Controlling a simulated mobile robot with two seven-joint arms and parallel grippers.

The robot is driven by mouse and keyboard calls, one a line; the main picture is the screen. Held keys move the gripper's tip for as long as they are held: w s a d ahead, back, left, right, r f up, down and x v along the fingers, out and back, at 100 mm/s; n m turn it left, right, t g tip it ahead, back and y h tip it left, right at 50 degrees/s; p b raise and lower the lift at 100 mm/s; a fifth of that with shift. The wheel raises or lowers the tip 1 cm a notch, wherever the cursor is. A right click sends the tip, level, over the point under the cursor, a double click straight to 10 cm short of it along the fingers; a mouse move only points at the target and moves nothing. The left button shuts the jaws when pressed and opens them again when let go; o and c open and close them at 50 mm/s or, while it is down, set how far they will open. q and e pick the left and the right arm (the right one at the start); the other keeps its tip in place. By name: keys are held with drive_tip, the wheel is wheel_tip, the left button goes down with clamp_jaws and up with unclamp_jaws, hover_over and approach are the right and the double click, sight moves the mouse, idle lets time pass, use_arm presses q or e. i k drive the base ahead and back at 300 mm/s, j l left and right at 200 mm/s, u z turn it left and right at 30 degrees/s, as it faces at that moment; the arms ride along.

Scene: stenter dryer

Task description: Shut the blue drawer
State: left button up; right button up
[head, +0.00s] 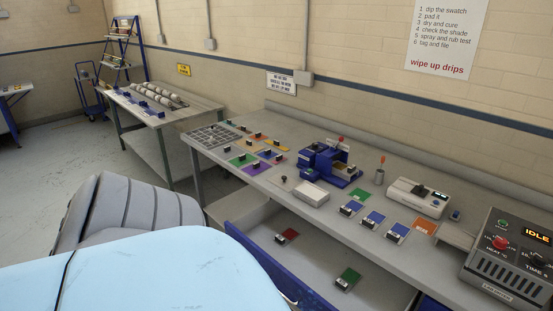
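The blue drawer (272,266) stands pulled out from under the long grey bench. Its blue front runs diagonally across the lower middle of the head view, and its grey inside shows. A red swatch with a black clip (288,236) and a green swatch with a black clip (348,279) lie on the drawer floor, apart from each other. The drawer's near lower end is cut off by the picture edge. Part of the front is hidden behind a pale blue shape at lower left. Neither of my grippers is in view.
The grey bench (265,184) above carries coloured swatches, a blue device (325,165), a white tray (311,193), a scale-like instrument (416,196) and a control box reading IDLE (510,262). A grey padded shape (130,215) and a pale blue surface fill the lower left.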

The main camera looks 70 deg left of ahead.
sight(304, 271)
drive_tip(key=u, duration=1.8)
drive_tip(key=k+l+z, duration=0.1)
drive_tip(key=l+z, duration=0.2)
drive_tip(key=z, duration=0.15)
